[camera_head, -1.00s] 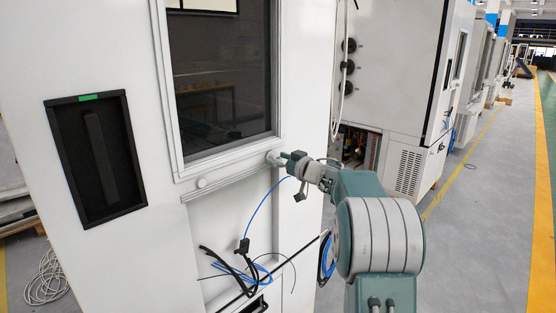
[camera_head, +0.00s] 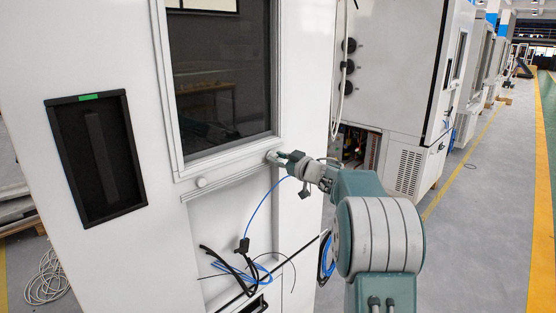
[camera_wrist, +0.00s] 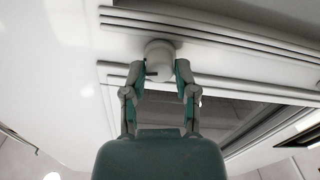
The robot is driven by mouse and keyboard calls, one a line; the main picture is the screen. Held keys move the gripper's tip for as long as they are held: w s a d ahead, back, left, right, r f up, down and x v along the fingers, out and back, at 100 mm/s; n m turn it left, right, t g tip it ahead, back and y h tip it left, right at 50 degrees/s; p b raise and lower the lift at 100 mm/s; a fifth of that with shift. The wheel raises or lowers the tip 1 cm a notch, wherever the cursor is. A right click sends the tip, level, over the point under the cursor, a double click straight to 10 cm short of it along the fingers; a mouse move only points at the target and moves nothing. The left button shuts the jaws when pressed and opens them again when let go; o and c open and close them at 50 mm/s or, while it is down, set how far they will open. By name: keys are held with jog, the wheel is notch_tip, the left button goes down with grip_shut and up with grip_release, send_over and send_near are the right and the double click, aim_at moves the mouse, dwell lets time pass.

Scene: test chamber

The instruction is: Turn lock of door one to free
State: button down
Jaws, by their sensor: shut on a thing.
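A round white knob (camera_wrist: 159,60) sits on the rail below the window of the white chamber door (camera_head: 110,30). My gripper (camera_wrist: 161,72) is shut on this knob, one finger on each side of it. A small dark mark shows on the knob's left side in the wrist view. In the head view my gripper (camera_head: 283,157) reaches the knob from the right, and the fingers partly hide it. I cannot read the knob's lock state.
A black recessed handle panel (camera_head: 97,157) with a green mark is on the left. Blue and black cables (camera_head: 235,263) hang below the rail. Another white cabinet (camera_head: 398,70) stands behind on the right. The grey floor (camera_head: 490,200) at the right is clear.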

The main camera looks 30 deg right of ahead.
jog(key=n, duration=0.8)
jog(key=shift+a, duration=0.1)
jog(key=shift+f+n, duration=0.15)
jog(key=shift+n, duration=1.7)
jog(key=shift+f+n, duration=0.1)
jog(key=shift+n, duration=1.75)
jog(key=shift+f, duration=0.1)
jog(key=shift+c, duration=2)
grip_release()
jog(key=shift+a, duration=0.1)
